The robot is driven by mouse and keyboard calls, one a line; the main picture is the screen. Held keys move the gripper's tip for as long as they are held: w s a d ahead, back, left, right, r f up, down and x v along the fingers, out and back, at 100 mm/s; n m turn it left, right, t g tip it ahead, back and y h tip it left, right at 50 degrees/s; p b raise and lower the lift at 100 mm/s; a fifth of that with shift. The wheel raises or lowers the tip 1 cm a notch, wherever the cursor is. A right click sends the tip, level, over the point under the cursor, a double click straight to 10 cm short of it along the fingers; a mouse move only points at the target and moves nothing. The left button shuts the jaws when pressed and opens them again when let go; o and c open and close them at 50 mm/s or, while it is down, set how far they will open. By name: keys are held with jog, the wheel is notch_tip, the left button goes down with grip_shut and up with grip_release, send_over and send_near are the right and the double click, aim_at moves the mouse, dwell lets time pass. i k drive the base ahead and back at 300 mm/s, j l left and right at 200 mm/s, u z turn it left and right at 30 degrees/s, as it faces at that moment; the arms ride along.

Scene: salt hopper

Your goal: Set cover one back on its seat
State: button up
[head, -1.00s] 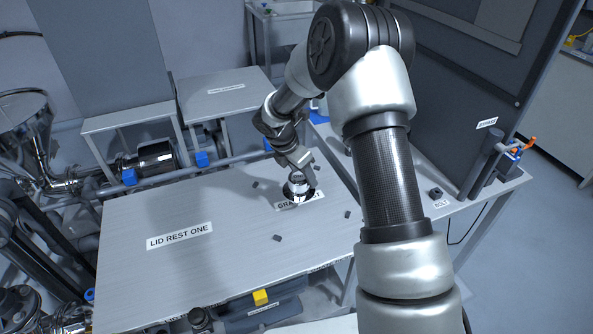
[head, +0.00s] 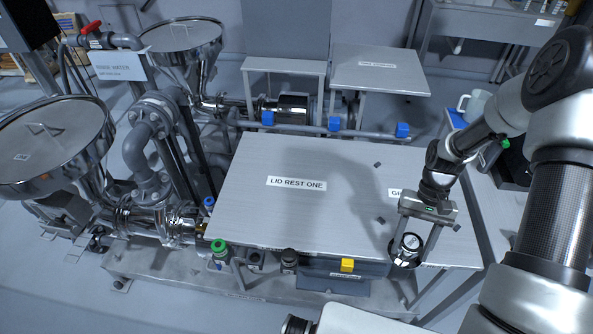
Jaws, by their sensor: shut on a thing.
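A round grey cover (head: 70,118) with a bail handle lies over the front left steel hopper (head: 40,182). A similar cover (head: 190,36) tops the hopper behind it. I cannot tell from a label which is cover one. The spot marked LID REST ONE (head: 297,184) on the grey table is bare. My gripper (head: 408,250) is at the table's front right edge, fingers down, shut on a small round metal piece (head: 411,241) with a pale top and dark surround. The fingers hide part of it. My gripper is far right of both hoppers.
The table top (head: 300,220) is mostly clear, with a few small dark blocks (head: 377,165). Grey pipes (head: 150,140) and a rinse water sign (head: 118,65) stand between the hoppers.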

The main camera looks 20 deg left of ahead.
aim_at(203, 227)
jog(key=k+j, duration=0.65)
jog(key=j, duration=0.55)
jog(key=k+j, duration=0.1)
jog(key=j, duration=0.55)
jog(key=k+j, duration=0.1)
jog(key=j, duration=1)
jog(key=i+j, duration=0.1)
jog(key=j, duration=0.35)
jog(key=i+j, duration=0.15)
jog(key=i, duration=0.35)
